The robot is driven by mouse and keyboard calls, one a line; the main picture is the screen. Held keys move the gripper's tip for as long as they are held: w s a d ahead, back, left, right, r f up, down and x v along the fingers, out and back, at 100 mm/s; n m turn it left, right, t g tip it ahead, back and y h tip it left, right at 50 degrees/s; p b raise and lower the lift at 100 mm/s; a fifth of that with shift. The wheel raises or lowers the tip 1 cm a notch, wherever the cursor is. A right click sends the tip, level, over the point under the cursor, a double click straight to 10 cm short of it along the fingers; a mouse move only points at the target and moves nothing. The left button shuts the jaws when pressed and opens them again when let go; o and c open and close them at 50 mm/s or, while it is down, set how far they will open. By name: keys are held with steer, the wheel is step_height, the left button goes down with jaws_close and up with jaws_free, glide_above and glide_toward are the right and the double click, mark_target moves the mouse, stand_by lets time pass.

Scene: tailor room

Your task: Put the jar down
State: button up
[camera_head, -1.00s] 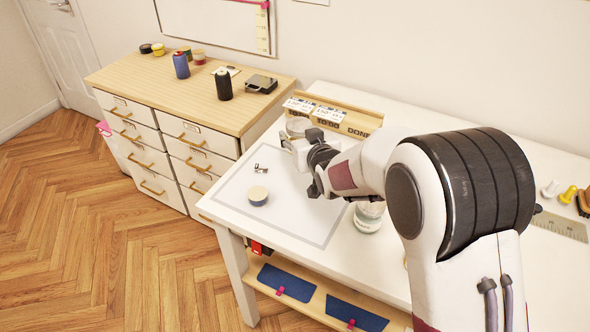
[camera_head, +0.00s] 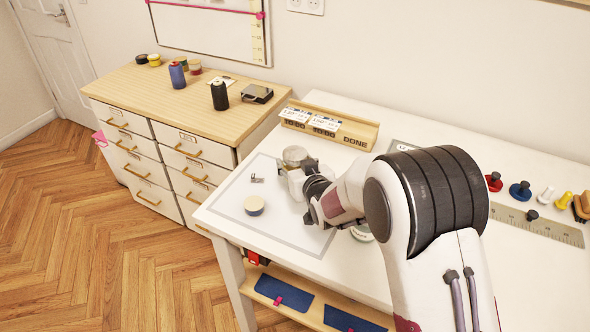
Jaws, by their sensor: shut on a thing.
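A small glass jar (camera_head: 294,154) is at my gripper (camera_head: 289,170), over the far right part of the grey-outlined mat area (camera_head: 228,206) on the white table. My gripper is shut on this jar; its lower part is mostly hidden by the gripper. I cannot tell whether its base touches the table. A second jar (camera_head: 361,235) stands nearer on the table, mostly hidden behind my arm.
A round tin with a tan top (camera_head: 254,205) and a small metal piece (camera_head: 257,178) lie on the mat area. The wooden card tray (camera_head: 355,131) stands behind. A ruler, pins and knobs lie at the right.

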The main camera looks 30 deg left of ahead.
steer(key=shift+f, duration=1.2)
steer(key=shift+f, duration=0.2)
steer(key=o, duration=1.2)
steer(key=shift+o, duration=0.2)
steer(key=shift+r, duration=0.15)
steer(key=shift+v, duration=6)
